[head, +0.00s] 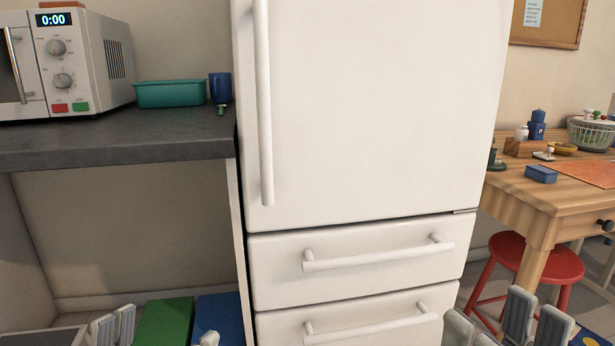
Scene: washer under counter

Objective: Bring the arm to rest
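My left gripper (160,330) shows at the bottom left edge of the head view. Its grey fingers stand apart, with a green box behind the gap, and I see nothing held between them. My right gripper (498,324) shows at the bottom right edge, in front of the floor near the red stool. Its grey fingers are also spread, with nothing visible between them. Only the finger ends of both grippers are in view; the wrists and arms are cut off below the frame.
A white fridge (365,110) with lower drawers stands ahead. To the left, a dark counter (120,140) bears a microwave (65,65), a teal container (170,94) and a blue cup (220,87). Green (165,322) and blue (218,315) boxes sit low. Right: a wooden table (560,195) and red stool (560,262).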

